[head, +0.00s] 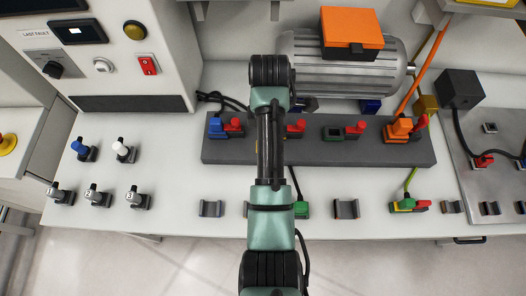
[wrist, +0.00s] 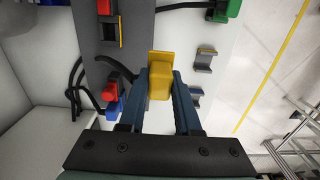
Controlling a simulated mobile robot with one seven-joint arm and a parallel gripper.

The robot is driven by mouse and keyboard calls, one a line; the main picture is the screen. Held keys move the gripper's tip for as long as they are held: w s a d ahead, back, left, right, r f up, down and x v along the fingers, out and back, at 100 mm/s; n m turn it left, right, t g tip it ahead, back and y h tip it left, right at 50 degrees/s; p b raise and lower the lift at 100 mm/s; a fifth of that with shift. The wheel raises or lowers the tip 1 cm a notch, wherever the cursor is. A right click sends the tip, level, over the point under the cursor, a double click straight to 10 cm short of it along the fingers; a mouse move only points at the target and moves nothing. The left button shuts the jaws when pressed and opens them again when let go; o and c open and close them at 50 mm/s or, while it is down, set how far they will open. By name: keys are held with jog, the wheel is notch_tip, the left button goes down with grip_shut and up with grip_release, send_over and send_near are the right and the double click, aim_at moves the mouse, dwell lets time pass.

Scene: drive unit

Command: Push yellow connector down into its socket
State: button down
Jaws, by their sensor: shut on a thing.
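The yellow connector (wrist: 160,80) is between the fingers of my gripper (wrist: 162,82) in the wrist view. My gripper is shut on it. A dark socket with a yellow edge (wrist: 111,31) and a red lever (wrist: 104,6) sits on the grey block (wrist: 137,35), up and left of the connector. The socket looks empty, and the connector appears apart from it. How high the connector is above the block is hard to tell.
A blue connector (head: 215,126) and an orange connector (head: 399,128) sit in the block. A green-edged socket (head: 335,133) is empty. A green connector (head: 302,209) and grey holders (head: 346,208) stand on the front of the bench. The motor (head: 310,65) stands behind the block.

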jog(key=w+d+b, duration=0.2)
jog(key=w+b, duration=0.6)
jog(key=w, duration=0.2)
jog(key=shift+w+d, duration=0.15)
jog(key=shift+d, duration=0.2)
jog(key=shift+f+b, duration=0.9)
jog(key=shift+f, duration=0.75)
jog(key=shift+f, duration=0.1)
jog(key=shift+f+b, duration=0.85)
jog(key=shift+f, duration=0.45)
jog(key=shift+f, duration=0.3)
jog(key=shift+f+b, duration=0.7)
jog(key=shift+f, duration=0.7)
